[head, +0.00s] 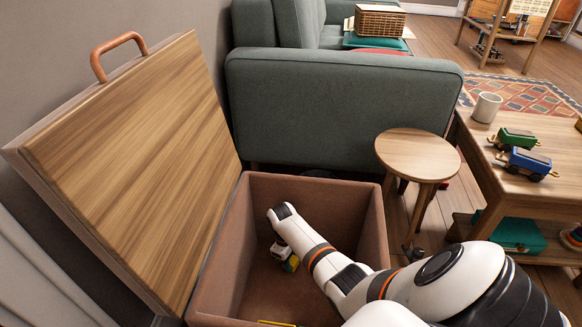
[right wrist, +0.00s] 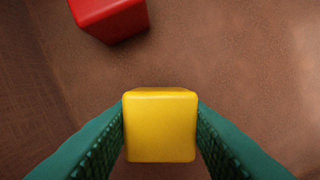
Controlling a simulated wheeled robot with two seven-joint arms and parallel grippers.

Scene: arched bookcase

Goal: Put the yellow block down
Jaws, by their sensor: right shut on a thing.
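The yellow block (right wrist: 160,126) is a small cube with rounded edges. In the right wrist view it sits between the two green fingers of my right gripper (head: 289,264), which is shut on it. In the head view this gripper is low inside the open brown chest (head: 375,225), reaching in from the right. The chest floor shows behind the block; I cannot tell whether the block touches it. My left gripper is not in view.
A red block (right wrist: 110,18) lies on the chest floor, apart from the yellow one. The chest's wooden lid (head: 130,165) stands open at the left. A round stool (head: 417,152) and a table with toy trains (head: 525,163) stand to the right.

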